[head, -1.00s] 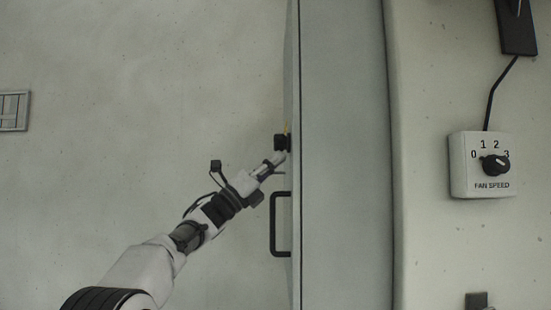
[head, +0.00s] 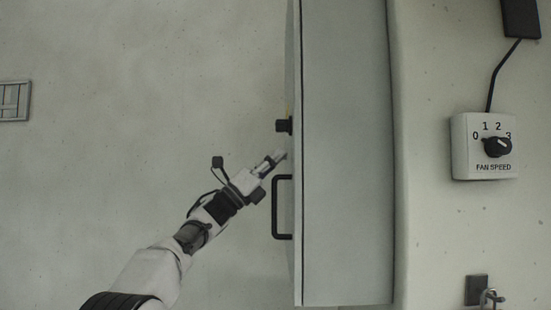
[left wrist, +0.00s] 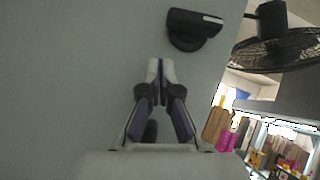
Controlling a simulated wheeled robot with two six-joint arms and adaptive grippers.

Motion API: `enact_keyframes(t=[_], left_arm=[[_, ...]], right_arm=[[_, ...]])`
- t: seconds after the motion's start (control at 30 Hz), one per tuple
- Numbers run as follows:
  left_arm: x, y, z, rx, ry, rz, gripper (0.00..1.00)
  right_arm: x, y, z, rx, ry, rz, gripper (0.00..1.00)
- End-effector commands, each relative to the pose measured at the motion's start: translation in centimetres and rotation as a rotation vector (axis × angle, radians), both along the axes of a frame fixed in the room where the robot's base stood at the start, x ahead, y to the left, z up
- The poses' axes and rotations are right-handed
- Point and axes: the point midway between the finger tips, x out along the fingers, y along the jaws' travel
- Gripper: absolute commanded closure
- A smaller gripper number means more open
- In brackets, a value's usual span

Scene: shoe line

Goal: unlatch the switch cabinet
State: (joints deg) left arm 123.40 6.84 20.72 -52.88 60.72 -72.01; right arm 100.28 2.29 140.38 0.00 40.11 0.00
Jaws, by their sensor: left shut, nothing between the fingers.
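The switch cabinet (head: 345,150) is seen side-on in the head view, its door facing left. Its black latch knob (head: 284,126) sticks out from the door above a black bar handle (head: 281,207). In the left wrist view the latch knob (left wrist: 194,28) is a black bar on a round base, lying roughly sideways, with a white mark at its right end. My left gripper (head: 281,156) is shut and empty, just below the knob and apart from it. Its closed fingertips (left wrist: 161,70) point at the grey door face (left wrist: 70,80). My right gripper is not in view.
A fan speed box (head: 486,146) with a dial is on the wall to the right, with a padlock (head: 490,299) lower down. The wrist view shows a black fan (left wrist: 275,40) and cluttered shelves (left wrist: 285,150). The space left of the door is free.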

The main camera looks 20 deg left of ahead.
Motion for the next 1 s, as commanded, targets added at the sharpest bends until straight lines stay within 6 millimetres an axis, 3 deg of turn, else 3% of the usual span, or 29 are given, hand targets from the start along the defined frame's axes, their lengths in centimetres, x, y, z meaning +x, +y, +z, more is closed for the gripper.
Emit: enact_keyframes(t=[0.03,0.1,0.33,0.53,1.0], left_arm=[[-0.2,0.3,-2.5,-0.001,0.000,0.000,1.00],[-0.8,1.6,-3.6,-0.001,-0.001,0.001,1.00],[-2.5,5.0,-6.7,-0.002,0.000,0.000,1.00],[-3.2,6.3,-7.6,0.000,0.000,0.000,1.00],[-3.2,6.4,-7.6,0.000,0.001,-0.001,1.00]], right_arm=[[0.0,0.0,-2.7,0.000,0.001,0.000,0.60],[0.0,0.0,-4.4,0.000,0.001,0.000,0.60],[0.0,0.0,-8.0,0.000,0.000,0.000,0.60],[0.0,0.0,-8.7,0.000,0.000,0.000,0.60],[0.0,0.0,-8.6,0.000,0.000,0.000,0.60]])
